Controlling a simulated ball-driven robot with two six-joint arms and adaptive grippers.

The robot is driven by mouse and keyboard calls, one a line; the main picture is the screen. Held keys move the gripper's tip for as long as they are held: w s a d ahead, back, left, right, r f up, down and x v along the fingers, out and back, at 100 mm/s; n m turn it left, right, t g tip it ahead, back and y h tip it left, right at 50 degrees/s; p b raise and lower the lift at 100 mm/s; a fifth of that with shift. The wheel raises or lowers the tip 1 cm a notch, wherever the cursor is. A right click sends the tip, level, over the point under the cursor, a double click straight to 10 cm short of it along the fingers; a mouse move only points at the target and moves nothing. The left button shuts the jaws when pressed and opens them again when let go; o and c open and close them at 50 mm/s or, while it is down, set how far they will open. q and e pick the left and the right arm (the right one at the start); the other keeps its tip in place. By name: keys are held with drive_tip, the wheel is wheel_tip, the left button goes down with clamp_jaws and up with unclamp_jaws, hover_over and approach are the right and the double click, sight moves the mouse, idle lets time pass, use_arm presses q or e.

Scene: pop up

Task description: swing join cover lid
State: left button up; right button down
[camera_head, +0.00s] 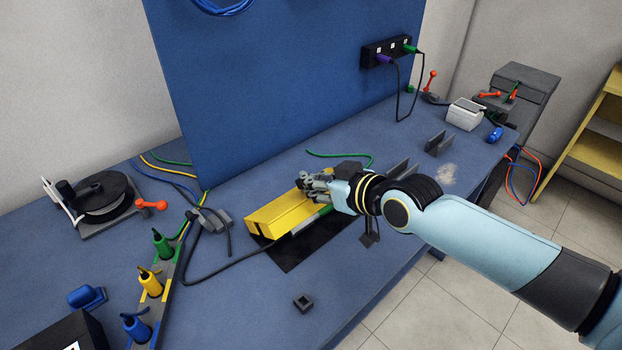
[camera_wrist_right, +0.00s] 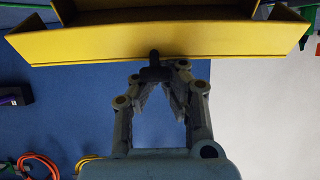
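The yellow cover lid (camera_head: 280,218) is a long folded piece over a black plate (camera_head: 310,246) on the blue workbench. In the right wrist view its yellow face (camera_wrist_right: 90,48) spans the top, with a small dark handle (camera_wrist_right: 153,70) at its lower edge. My right gripper (camera_head: 308,183) is at the lid's far right end. In the right wrist view its fingers (camera_wrist_right: 160,82) lean inward and close in at the dark handle; exact contact is partly hidden. My left gripper is out of view.
A small dark block (camera_head: 302,302) lies near the front edge. Grey brackets (camera_head: 438,144) stand right of my arm. A blue panel (camera_head: 280,80) rises behind the lid.

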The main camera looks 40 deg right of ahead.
sight(324, 205)
drive_tip(key=f, duration=0.1)
drive_tip(key=s, duration=0.1)
drive_tip(key=s+f+b, duration=0.1)
drive_tip(key=shift+s+d+f, duration=0.25)
drive_tip(key=shift+f, duration=0.1)
drive_tip(key=shift+s, duration=0.2)
drive_tip(key=shift+f, duration=0.15)
